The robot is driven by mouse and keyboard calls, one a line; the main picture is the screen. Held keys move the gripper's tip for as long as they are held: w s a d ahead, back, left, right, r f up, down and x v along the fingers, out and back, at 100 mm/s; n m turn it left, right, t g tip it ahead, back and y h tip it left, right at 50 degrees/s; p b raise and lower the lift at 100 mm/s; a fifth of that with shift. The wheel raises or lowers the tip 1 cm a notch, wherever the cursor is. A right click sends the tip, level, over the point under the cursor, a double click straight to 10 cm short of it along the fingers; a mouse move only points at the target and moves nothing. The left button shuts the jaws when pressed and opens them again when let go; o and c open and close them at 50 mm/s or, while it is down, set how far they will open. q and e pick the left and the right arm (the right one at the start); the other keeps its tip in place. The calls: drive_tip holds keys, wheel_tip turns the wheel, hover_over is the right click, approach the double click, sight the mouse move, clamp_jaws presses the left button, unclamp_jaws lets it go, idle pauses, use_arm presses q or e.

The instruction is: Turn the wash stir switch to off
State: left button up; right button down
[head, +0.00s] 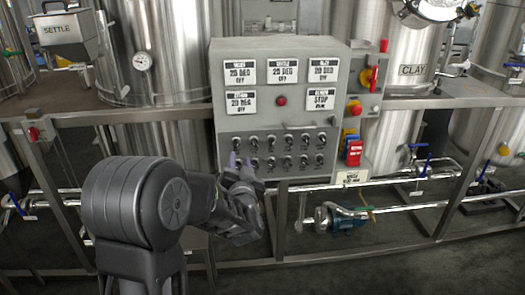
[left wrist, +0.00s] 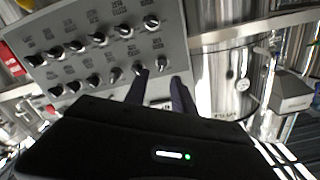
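A grey control panel (head: 290,105) stands in the middle of the head view, with two rows of small black knob switches (head: 287,141). Their labels are too small to read, so I cannot tell which is the wash stir switch. My left gripper (head: 241,158) is at the left end of the rows, hiding part of the lower row. In the left wrist view, the panel looks turned over. The two dark fingers (left wrist: 160,83) are apart, with an end knob (left wrist: 159,69) showing just past and between their tips. I cannot tell whether they touch it. My right gripper is not in view.
A red emergency-type button (head: 353,108) and red tags (head: 353,152) are at the panel's right side. Steel tanks (head: 165,50) stand behind. A metal frame rail (head: 440,102) and pipes with valves (head: 340,215) run beside and below the panel.

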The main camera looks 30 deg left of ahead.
sight(237, 146)
use_arm(q)
drive_tip(key=shift+a+m, duration=0.2)
drive_tip(key=shift+m, duration=0.1)
drive_tip(key=shift+a, duration=0.1)
drive_tip(key=x, duration=0.7)
drive_tip(key=shift+w+a, duration=0.2)
drive_tip(key=shift+w, duration=0.1)
clamp_jaws()
